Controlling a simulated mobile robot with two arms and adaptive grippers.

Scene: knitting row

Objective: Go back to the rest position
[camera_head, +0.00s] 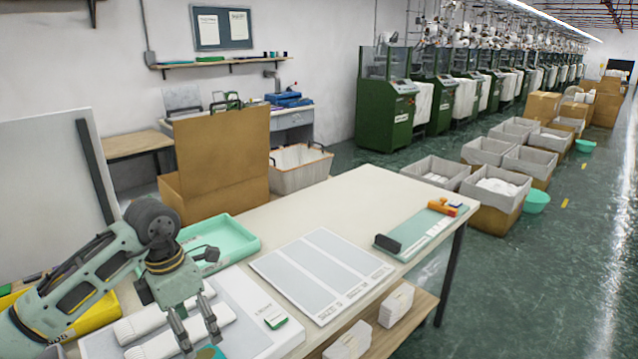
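My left gripper (199,342) hangs over the front left of the white table (350,205), its fingers pointing down and apart with nothing seen between them. White rolled knit pieces (140,323) lie on a pale board (245,335) beside and behind the fingers. A teal item (210,352) shows just under the fingertips, cut by the picture's lower edge; I cannot tell whether they touch. My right gripper is not in view.
A mint tray (225,240) with a dark item lies behind my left arm. A three-panel sheet (320,272) and a green board (422,235) with an orange-handled tool (442,207) lie to the right. The table's back middle is clear. White bundles (395,305) sit on the lower shelf.

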